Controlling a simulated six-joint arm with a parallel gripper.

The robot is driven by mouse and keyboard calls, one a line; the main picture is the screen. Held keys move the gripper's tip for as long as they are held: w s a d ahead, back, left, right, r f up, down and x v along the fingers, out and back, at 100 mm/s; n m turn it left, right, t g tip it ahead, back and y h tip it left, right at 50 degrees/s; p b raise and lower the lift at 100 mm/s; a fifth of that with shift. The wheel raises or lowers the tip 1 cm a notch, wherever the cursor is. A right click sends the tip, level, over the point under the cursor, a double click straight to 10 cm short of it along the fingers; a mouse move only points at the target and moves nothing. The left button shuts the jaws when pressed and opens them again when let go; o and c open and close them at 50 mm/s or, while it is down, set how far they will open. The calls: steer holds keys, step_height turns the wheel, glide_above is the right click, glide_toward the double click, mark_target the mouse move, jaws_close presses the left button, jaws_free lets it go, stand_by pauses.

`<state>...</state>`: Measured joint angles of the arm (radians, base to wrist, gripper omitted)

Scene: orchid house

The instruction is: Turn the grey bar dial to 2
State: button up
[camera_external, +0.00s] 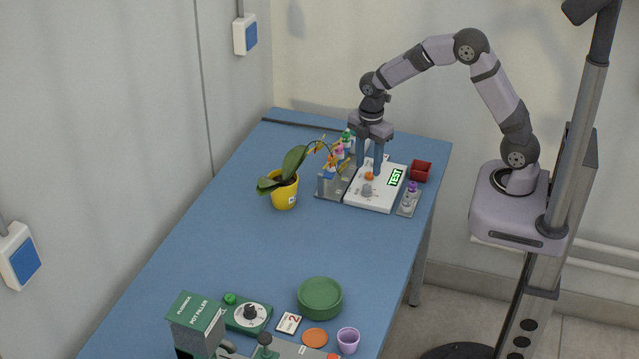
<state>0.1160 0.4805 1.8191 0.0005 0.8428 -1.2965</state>
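A dark grey bar-like dial (250,311) sits on a pale round face on the green box beside the pot filler, at the near end of the table. Its pointing direction and scale marks are too small to read. A small grey knob (367,190) stands on the white panel at the far end. I cannot tell which of the two is the grey bar dial. My gripper (369,165) points down over the white panel (378,205), fingers apart, near an orange knob (369,176). It looks empty and is far from the green box.
The green pot filler (196,318), a card with a 2 (289,323), a green dish (320,296), an orange disc (314,338) and a purple cup (348,341) crowd the near end. A potted orchid (284,193) stands left of the panel. The table's middle (235,240) is clear.

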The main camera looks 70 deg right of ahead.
mark_target(367, 186)
steer(key=shift+f+p, duration=0.9)
steer(key=shift+f, duration=2.65)
jaws_close()
